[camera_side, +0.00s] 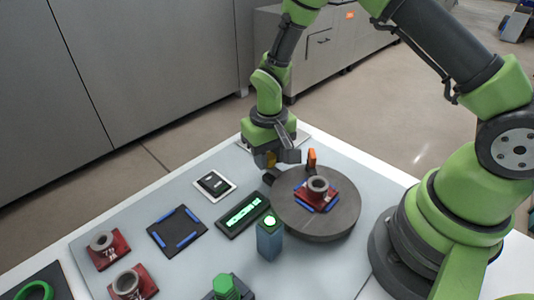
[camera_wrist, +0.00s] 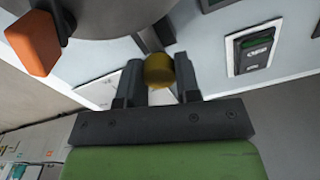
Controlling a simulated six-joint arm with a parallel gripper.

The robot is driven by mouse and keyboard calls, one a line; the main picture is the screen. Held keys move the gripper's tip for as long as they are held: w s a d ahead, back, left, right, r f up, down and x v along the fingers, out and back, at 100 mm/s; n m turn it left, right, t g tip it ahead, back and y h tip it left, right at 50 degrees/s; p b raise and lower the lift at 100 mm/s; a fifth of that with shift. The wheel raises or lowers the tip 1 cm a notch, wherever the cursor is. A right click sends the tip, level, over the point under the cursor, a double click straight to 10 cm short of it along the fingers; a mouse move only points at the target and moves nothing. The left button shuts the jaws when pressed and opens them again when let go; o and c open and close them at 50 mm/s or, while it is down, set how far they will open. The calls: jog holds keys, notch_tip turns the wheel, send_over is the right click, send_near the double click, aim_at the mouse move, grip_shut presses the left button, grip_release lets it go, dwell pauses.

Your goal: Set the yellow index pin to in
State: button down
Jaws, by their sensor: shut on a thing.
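The yellow index pin (camera_wrist: 158,70) shows in the wrist view as a round yellow knob between my two fingers, at the edge of the dark round turntable. The turntable (camera_side: 335,226) carries a red part with a grey ring (camera_side: 318,185) on blue-edged guides. How far the pin is pushed in is hidden.
An orange block (camera_side: 311,158) stands at the turntable's back edge, close to my gripper. A green-lit display (camera_side: 243,215), a blue post with a green button (camera_side: 270,240), an empty blue-cornered pad (camera_side: 177,230) and two red parts (camera_side: 107,249) stand to the left and front.

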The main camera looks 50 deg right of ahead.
jog(key=c, duration=0.8)
grip_release()
jog(key=shift+s, duration=0.2)
notch_tip(320, 180, up, 10)
jog(key=shift+f, duration=0.1)
notch_tip(320, 180, up, 12)
jog(key=t+y, duration=0.1)
jog(key=t, duration=0.2)
send_over(270, 156)
jog(key=s, duration=0.6)
jog(key=s+r+t, duration=0.1)
jog(key=s, duration=0.2)
jog(key=s+r+t, duration=0.1)
jog(key=s+r, duration=0.1)
jog(key=s, duration=0.2)
jog(key=s+r+m+t+y, duration=0.1)
jog(key=s+r+t, duration=0.1)
jog(key=s, duration=0.2)
jog(key=shift+s+d, duration=0.25)
jog(key=shift+d, duration=0.1)
